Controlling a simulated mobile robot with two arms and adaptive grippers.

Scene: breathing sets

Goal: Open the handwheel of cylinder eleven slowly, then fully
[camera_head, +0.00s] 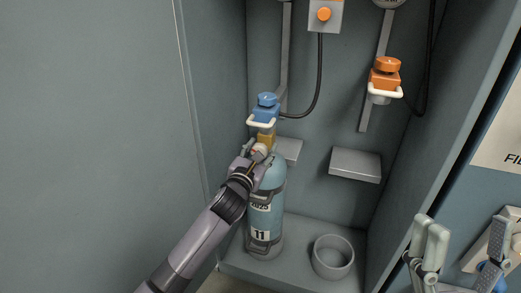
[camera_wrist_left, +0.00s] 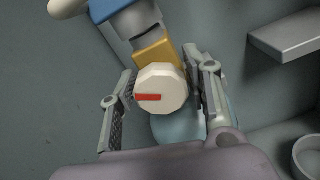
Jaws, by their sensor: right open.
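Cylinder eleven (camera_head: 262,210) is light blue, stands upright in the cabinet and bears an "11" label. Its handwheel (camera_wrist_left: 161,89) is off-white and faceted with a red mark pointing left, on a brass valve (camera_wrist_left: 155,55). In the head view my left gripper (camera_head: 255,150) covers part of the valve. A blue connector (camera_head: 265,108) with a white handle sits above the valve. My right gripper (camera_head: 459,250) is open and empty at lower right.
An orange connector (camera_head: 385,75) hangs on the right rail with a black hose beside it. A grey shelf block (camera_head: 356,164) is below it. An empty grey ring holder (camera_head: 333,257) is right of the cylinder. The cabinet's right wall (camera_head: 447,140) stands near my right gripper.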

